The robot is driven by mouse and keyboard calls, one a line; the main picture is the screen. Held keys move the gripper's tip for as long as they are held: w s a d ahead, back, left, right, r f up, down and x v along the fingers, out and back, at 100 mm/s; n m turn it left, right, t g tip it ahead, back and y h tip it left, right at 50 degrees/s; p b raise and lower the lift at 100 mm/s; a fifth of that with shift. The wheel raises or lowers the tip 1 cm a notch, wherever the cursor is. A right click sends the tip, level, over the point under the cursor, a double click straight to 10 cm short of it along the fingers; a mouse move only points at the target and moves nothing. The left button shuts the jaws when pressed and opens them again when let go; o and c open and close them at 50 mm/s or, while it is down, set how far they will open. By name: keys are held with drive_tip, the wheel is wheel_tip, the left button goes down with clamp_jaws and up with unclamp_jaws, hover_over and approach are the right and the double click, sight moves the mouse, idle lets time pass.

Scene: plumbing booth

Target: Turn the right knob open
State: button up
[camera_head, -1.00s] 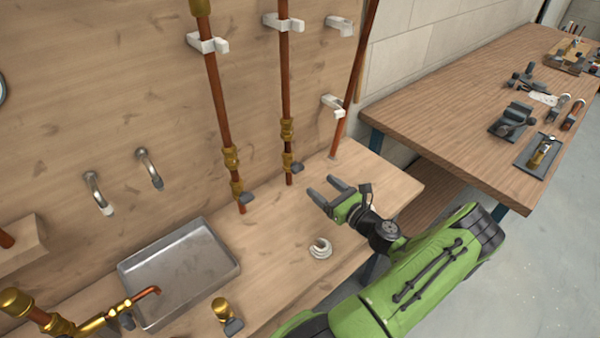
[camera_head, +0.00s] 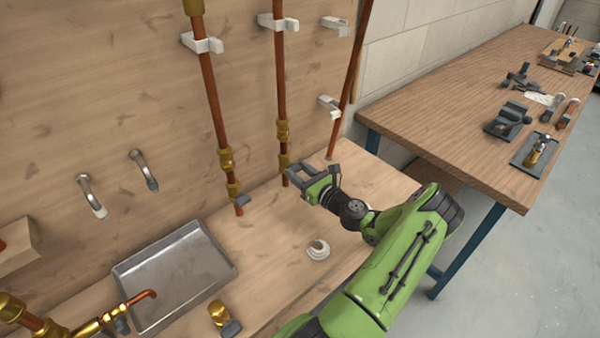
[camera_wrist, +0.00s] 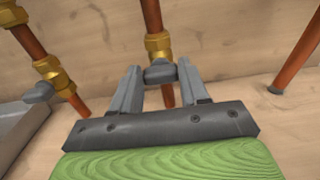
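The right knob (camera_wrist: 160,72) is a small grey handle on the brass valve (camera_wrist: 158,44) of the right copper pipe. In the wrist view it sits between the tips of my open gripper (camera_wrist: 159,77), with a gap to each finger. In the head view my gripper (camera_head: 298,173) is at the lower end of that pipe (camera_head: 281,85) and mostly hides the knob. The left knob (camera_head: 243,197) is on the neighbouring pipe's brass valve. It also shows at the left of the wrist view (camera_wrist: 38,92).
A metal tray (camera_head: 225,262) and a white ring-shaped piece (camera_head: 318,249) are on the wooden bench (camera_head: 285,270). Another copper pipe (camera_head: 349,85) leans to the right of the right valve. A second table (camera_head: 440,110) with tools stands at the right.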

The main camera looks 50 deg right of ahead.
drive_tip(key=shift+c, duration=1.1)
drive_tip(key=shift+n, duration=0.3)
drive_tip(key=n, duration=0.3)
drive_tip(key=shift+a+n+b, duration=0.15)
drive_tip(key=shift+n+b, duration=0.15)
drive_tip(key=shift+b, duration=0.1)
drive_tip(key=n+b, duration=0.1)
drive_tip(key=n, duration=0.3)
drive_tip(key=shift+f+n+b, duration=0.2)
drive_tip(key=shift+n+b, duration=0.1)
drive_tip(key=shift+b, duration=0.05)
drive_tip(key=n+b, duration=0.1)
drive_tip(key=n, duration=0.1)
drive_tip(key=n+b, duration=0.2)
drive_tip(key=n, duration=0.1)
drive_tip(key=shift+a+f, duration=0.15)
drive_tip(key=shift+f, duration=0.05)
drive_tip(key=shift+n+b, duration=1.75)
drive_tip(key=shift+n, duration=0.35)
drive_tip(key=o, duration=1.1)
drive_tip(key=shift+c, duration=0.2)
